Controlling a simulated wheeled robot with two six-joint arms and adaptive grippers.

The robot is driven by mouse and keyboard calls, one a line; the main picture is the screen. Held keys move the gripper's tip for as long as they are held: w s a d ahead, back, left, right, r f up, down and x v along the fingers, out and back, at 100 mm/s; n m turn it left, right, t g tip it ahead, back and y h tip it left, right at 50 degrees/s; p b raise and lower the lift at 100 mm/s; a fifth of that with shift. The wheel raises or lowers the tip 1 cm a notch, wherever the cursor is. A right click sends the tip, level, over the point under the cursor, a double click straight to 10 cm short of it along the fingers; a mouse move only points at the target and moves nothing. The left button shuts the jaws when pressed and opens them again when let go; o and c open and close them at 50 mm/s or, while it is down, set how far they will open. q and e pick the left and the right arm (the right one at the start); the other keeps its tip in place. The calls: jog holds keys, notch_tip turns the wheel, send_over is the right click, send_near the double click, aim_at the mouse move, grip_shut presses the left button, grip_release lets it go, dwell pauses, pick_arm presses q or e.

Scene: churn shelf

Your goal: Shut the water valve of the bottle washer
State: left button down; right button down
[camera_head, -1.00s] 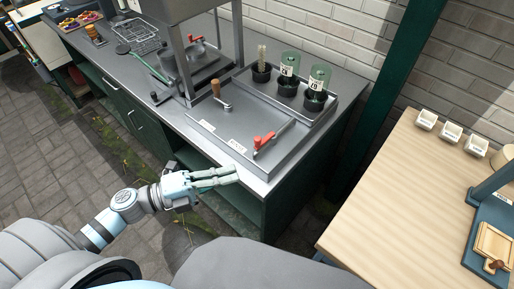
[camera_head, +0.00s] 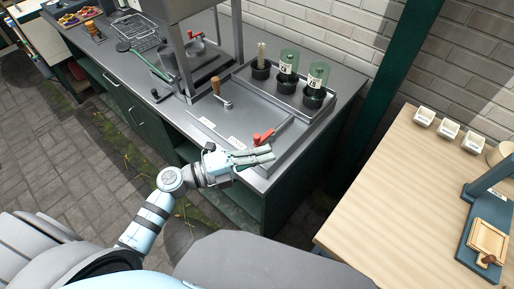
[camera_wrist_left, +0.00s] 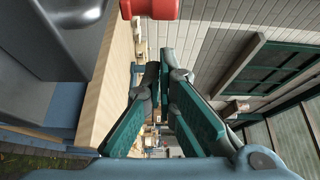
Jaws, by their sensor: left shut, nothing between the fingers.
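The bottle washer (camera_head: 297,132) is a metal tray unit on the steel counter, with bottles standing in its back row. A red-handled valve (camera_head: 263,137) sits at its front right, on a thin pipe. Another crank with a brown wooden knob (camera_head: 215,83) stands at the tray's left. My left gripper (camera_head: 272,154) is shut and empty, just in front of and below the red handle in the head view; contact cannot be told. In the left wrist view, the shut fingers (camera_wrist_left: 158,75) point ahead, and a red part (camera_wrist_left: 150,9) shows at the top edge. My right gripper is not in view.
Two green-topped bottles (camera_head: 289,62) and a brush holder (camera_head: 261,70) stand behind the tray. A metal press frame (camera_head: 187,50) rises to the left. A wooden table (camera_head: 400,190) stands at the right, with a floor gap between it and the counter.

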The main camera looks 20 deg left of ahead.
pick_arm(q)
jog(key=shift+w+a+f, duration=0.1)
jog(key=shift+w+a, duration=0.2)
jog(key=shift+a, duration=0.25)
jog(key=shift+w+a, duration=0.25)
jog(key=shift+a, duration=0.3)
jog(key=shift+d, duration=0.1)
jog(key=shift+a+f+m+g+h+b, duration=0.1)
jog(key=shift+a+m+g+h+b, duration=0.35)
jog(key=shift+b, duration=0.3)
